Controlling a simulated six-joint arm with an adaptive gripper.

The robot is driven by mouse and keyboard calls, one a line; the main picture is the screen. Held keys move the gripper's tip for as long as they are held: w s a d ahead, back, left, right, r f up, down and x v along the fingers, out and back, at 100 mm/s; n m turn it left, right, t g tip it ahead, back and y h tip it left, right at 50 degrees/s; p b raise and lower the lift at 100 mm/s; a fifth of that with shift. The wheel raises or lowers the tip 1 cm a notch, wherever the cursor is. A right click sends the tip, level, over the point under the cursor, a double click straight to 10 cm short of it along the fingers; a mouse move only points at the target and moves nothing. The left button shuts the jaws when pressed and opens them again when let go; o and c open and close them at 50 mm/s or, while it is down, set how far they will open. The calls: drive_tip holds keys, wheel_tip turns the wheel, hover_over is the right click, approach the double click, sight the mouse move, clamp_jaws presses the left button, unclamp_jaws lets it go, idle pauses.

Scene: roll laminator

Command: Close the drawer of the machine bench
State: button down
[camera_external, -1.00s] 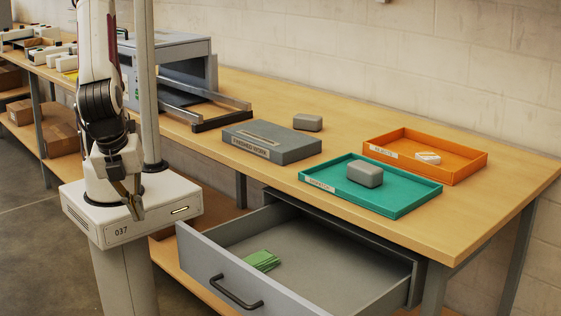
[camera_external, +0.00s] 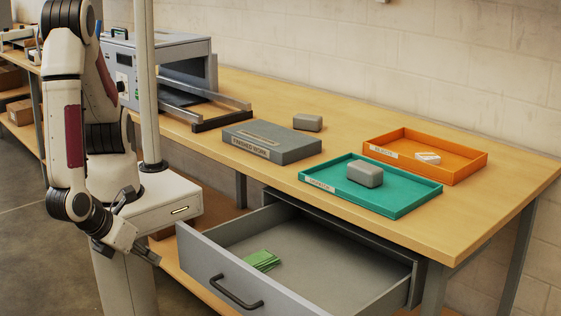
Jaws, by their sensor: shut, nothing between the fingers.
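The grey drawer (camera_external: 205,268) of the machine bench stands pulled well out below the tabletop. Its dark bar handle (camera_external: 236,293) is on the front panel, facing the lower left. A small stack of green pieces (camera_external: 262,260) lies inside the drawer. My gripper (camera_external: 153,258) is shut and empty. It is to the left of the drawer front, low beside my pedestal, and looks apart from the drawer. Its fingertips are small and partly hard to make out in this view.
On the wooden bench (camera_external: 440,238) stand the laminator (camera_external: 180,55), a grey finished work box (camera_external: 270,143), a teal tray (camera_external: 390,210) with a grey block, and an orange tray (camera_external: 465,170). Another grey block (camera_external: 308,122) lies behind the box. Open floor shows at the lower left.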

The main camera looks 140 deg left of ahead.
drive_tip(key=w+m, duration=0.1)
drive_tip(key=w+m+t, duration=0.1)
drive_tip(key=w, duration=0.1)
drive_tip(key=shift+w+a+f+m+y, duration=0.25)
drive_tip(key=shift+w+f+m+y, duration=0.05)
drive_tip(key=shift+w+m+y, duration=0.1)
drive_tip(key=shift+a+f, duration=0.1)
approach(205, 274)
drive_tip(key=shift+w+a+f, duration=0.8)
drive_tip(key=shift+w+a, duration=0.2)
drive_tip(key=shift+w, duration=0.05)
drive_tip(key=shift+w+a+f, duration=0.85)
drive_tip(key=shift+w+a, duration=0.2)
drive_tip(key=shift+w, duration=0.05)
